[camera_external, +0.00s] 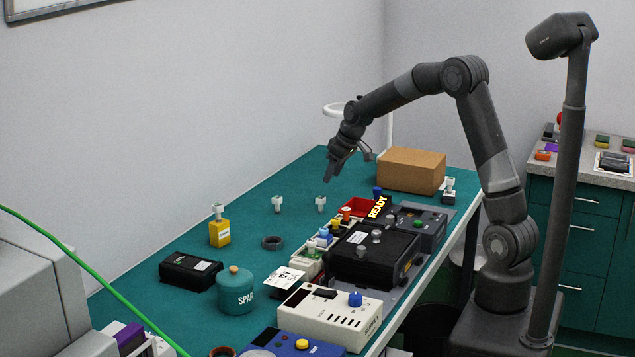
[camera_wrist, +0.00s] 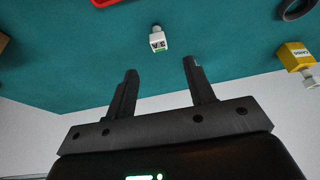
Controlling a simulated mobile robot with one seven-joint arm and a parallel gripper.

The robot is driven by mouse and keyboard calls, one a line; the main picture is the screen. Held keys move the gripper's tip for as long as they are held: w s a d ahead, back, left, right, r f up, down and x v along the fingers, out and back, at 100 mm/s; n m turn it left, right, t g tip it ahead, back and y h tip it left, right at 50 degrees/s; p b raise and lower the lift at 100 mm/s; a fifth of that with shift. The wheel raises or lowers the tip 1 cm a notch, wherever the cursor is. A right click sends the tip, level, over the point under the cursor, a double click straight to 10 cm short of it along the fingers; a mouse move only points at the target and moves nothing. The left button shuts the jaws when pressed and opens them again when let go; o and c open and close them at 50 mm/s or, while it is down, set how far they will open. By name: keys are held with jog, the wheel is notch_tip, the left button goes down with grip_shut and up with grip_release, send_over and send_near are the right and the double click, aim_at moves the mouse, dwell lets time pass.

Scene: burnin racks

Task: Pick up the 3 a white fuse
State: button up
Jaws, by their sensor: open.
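A small white fuse (camera_wrist: 157,40) with dark lettering and a green band stands on the teal bench in the wrist view, just beyond the gap between my fingers. In the external view two small white pieces stand on the bench, one at the left (camera_external: 277,204) and one at the right (camera_external: 320,204). I cannot tell which of them is the one in the wrist view. My gripper (camera_external: 333,172) is open and empty above the bench, over and behind the right white piece. In the wrist view its fingers (camera_wrist: 160,67) are apart, with nothing between them.
A yellow block (camera_external: 220,233) with a white top and a black ring (camera_external: 272,242) lie nearer the camera. A red tray (camera_external: 354,206), black devices (camera_external: 372,252) and a cardboard box (camera_external: 411,171) stand to the right. The bench around the white pieces is clear.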

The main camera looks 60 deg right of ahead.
aim_at(321, 196)
jog(key=x, duration=1.1)
jog(key=shift+w+d+f, duration=0.1)
jog(key=shift+w+d, duration=0.05)
jog(key=shift+d, duration=0.05)
jog(key=shift+c, duration=0.6)
jog(key=c, duration=0.9)
jog(key=shift+c, duration=0.2)
